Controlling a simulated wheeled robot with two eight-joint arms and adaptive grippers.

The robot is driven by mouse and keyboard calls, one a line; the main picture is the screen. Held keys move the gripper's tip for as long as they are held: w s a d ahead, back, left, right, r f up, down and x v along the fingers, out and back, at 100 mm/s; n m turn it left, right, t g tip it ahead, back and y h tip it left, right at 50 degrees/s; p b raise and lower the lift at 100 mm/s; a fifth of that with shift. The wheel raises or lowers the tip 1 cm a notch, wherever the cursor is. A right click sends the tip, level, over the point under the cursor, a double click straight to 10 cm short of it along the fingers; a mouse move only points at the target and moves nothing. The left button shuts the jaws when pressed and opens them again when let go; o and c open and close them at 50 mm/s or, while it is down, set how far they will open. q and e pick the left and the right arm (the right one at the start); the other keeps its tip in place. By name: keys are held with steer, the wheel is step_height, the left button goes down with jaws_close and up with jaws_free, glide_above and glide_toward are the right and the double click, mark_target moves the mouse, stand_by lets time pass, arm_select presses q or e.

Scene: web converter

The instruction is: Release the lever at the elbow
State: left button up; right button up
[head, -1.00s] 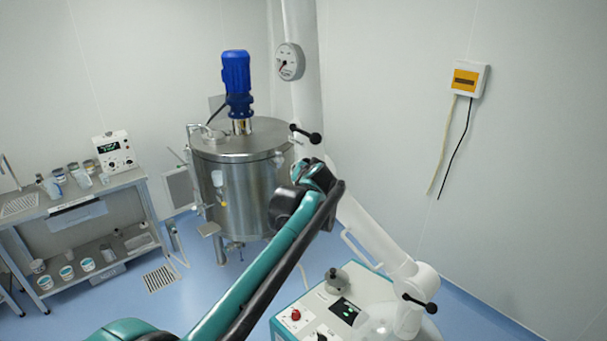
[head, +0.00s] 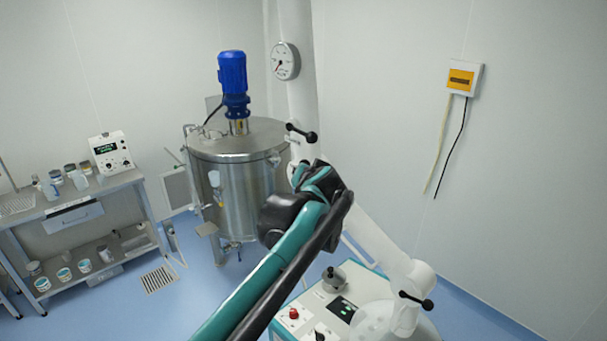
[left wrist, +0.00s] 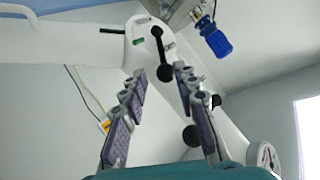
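A white jointed arm (head: 370,240) rises from a teal-edged console in the head view. In the head view my wrist hides the gripper. My right gripper is in neither view.
A second black lever (head: 418,302) sits on the arm's lower joint. A steel tank (head: 235,185) with a blue motor (head: 233,72) stands behind. A steel bench (head: 100,190) is at the left. A round gauge (head: 286,61) is on the white column.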

arm_select(q)
steer(key=shift+v, duration=1.05)
steer(key=shift+f, duration=0.1)
steer(key=c, duration=0.5)
steer(key=w+f+m+h+b, duration=0.1)
steer(key=f, duration=0.2)
steer(key=d+f+m+t+h+b, duration=0.1)
steer(key=f, duration=0.1)
steer(key=w+f+m+t+h+b, duration=0.1)
steer(key=f+h+b, duration=0.1)
steer(key=f, duration=0.1)
steer(key=shift+w+d+f, duration=0.3)
steer(key=shift+w+f, duration=0.05)
jaws_close()
steer(key=s+a+f+m+t+h+b, duration=0.3)
steer(key=s+a+m+t+h+b, duration=0.1)
steer(key=s+a+t+b, duration=0.3)
steer(key=r+p+x, duration=0.1)
steer(key=p+x, duration=0.4)
steer(key=x, duration=0.8)
steer(key=shift+a+t, duration=0.15)
steer(key=shift+t, duration=0.15)
